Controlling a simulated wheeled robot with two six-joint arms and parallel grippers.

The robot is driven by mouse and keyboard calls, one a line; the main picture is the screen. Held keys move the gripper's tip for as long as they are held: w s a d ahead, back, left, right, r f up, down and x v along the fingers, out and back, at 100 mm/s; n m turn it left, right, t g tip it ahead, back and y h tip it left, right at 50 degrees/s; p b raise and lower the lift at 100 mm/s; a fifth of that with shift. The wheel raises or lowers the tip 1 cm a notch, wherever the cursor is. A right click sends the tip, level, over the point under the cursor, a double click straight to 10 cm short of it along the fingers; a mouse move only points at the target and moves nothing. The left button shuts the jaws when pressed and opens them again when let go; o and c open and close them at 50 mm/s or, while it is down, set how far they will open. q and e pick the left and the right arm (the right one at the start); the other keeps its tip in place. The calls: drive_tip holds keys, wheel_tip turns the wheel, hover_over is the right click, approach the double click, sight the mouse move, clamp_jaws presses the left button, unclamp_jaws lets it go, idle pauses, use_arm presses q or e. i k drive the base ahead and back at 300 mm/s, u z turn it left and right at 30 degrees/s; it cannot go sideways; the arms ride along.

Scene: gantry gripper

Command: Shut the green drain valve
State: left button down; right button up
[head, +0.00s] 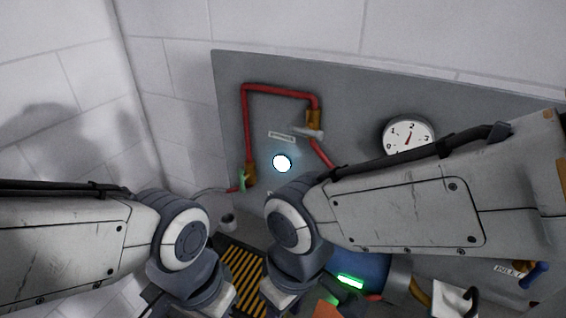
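The green drain valve shows as a small green handle (243,181) on a brass body (250,171), low on the left part of the grey panel (228,80). The handle points down and slightly left, and a red pipe meets the body. My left gripper (215,303) is at the bottom of the head view, below the valve and apart from it. My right gripper (279,296) is just right of it, also below the valve. Both fingertips are largely hidden or cut off, so I cannot tell if they are open or what is between them.
A second brass valve (314,119) with a pale lever (307,131) sits higher on the red pipe (279,91). A gauge (408,134) is to the right. A yellow-black striped grating (243,272), a blue cylinder (368,268) and a blue handle (535,275) are lower down.

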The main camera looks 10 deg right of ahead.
sight(241, 172)
drive_tip(key=z, duration=3.65)
drive_tip(key=k, duration=1.7)
drive_tip(key=u, duration=1.9)
